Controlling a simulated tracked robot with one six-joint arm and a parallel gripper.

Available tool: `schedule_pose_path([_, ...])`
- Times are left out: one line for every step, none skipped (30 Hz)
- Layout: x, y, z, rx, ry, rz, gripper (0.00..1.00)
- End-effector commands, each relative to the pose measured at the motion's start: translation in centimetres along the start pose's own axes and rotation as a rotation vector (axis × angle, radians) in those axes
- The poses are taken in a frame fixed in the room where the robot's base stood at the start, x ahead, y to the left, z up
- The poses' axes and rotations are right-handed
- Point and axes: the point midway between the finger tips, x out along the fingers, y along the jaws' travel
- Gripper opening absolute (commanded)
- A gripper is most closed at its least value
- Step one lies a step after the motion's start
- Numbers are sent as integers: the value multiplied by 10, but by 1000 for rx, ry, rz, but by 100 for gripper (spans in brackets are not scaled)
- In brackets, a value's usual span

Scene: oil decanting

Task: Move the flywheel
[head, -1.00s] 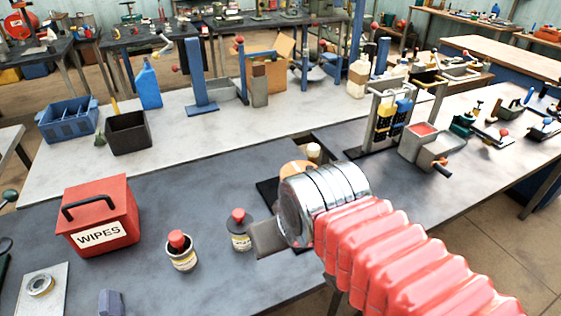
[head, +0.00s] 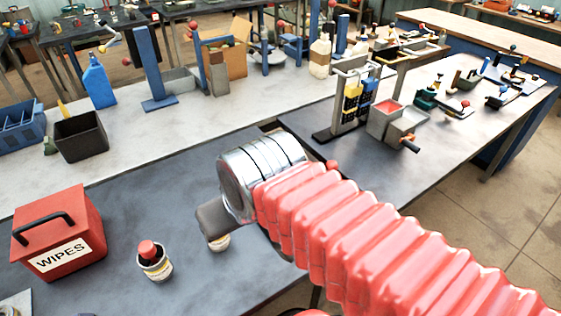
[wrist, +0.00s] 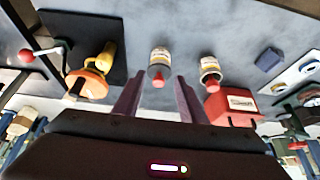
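No part is plainly marked as the flywheel, and I cannot tell which one it is. An orange round part with a yellow piece (wrist: 92,82) stands by a dark plate (wrist: 75,40) in the wrist view; my arm hides it in the head view. A pale ring (wrist: 308,66) lies on a light plate at the wrist view's right. A red-capped bottle (wrist: 159,62) shows between and beyond the fingertips.
A second red-capped bottle (head: 154,262) and a red wipes box (head: 58,235) stand left of my gripper. A black bin (head: 80,138) and a blue can (head: 98,82) are farther back. A rack (head: 352,100) stands right.

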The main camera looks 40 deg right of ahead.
Motion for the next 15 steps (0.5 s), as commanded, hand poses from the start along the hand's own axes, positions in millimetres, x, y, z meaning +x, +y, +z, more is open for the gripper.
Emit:
schedule_pose_path([0,1,-3,40,-4,2,38])
schedule_pose_path([0,2,-4,72,-7,4,38])
schedule_pose_path([-1,4,-6,122,-13,6,38])
schedule_pose_path([-1,6,-9,166,-16,7,38])
schedule_pose_path([-2,8,-12,215,-19,9,38])
schedule_pose_path([-2,12,-15,285,-25,12,38])
schedule_pose_path([-2,15,-18,342,-29,15,38])
schedule_pose_path([-3,18,-22,402,-32,17,38])
schedule_pose_path([-3,22,-26,484,-38,21,38])
schedule_pose_path([-4,26,-29,547,-42,24,38])
schedule_pose_path([-4,30,-32,609,-46,27,38])
schedule_pose_path([-5,34,-36,692,-50,31,38])
schedule_pose_path([-5,38,-40,754,-53,33,38])
schedule_pose_path([-5,42,-43,817,-56,37,38])
schedule_pose_path([-6,47,-47,899,-60,41,38])
